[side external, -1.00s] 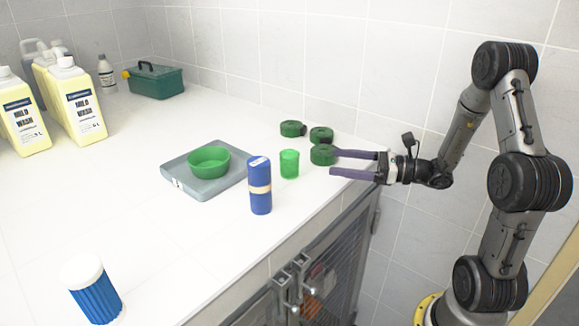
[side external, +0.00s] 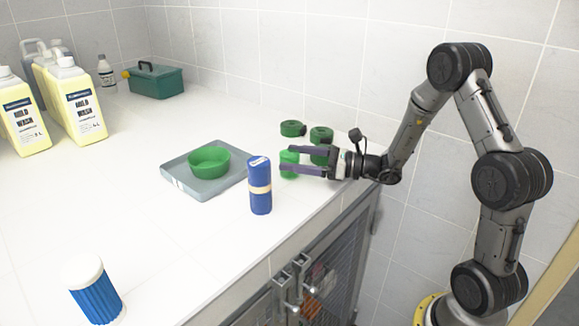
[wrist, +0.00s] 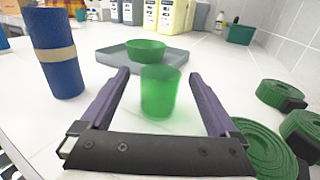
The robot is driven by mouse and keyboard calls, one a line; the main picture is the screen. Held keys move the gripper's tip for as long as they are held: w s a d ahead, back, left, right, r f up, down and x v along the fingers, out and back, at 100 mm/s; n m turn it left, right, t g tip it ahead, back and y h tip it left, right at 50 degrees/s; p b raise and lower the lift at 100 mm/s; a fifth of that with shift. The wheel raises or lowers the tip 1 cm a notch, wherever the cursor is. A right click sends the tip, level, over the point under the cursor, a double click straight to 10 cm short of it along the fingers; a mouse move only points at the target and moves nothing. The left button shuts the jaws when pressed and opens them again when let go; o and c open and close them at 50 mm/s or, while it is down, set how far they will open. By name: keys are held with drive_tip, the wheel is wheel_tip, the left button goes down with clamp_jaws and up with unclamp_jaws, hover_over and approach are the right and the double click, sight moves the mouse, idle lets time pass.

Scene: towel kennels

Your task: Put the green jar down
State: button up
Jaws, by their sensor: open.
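The green jar (side external: 289,159) is a small translucent green cup standing upright on the white counter. My gripper (side external: 283,161) is open, with its two purple fingers reaching around the jar, one on each side. In the wrist view the jar (wrist: 161,93) stands between the open fingers of my gripper (wrist: 164,85), with a gap on both sides. In the side view the fingers hide part of the jar.
A blue roll with a tan band (side external: 260,186) stands close to the left of the jar. A grey tray (side external: 191,187) holding a green bowl (side external: 208,161) lies beyond. Several rolled green straps (side external: 292,128) lie beside my gripper. The front counter is mostly clear.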

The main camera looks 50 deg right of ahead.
drive_tip(key=shift+x, duration=1.05)
clamp_jaws()
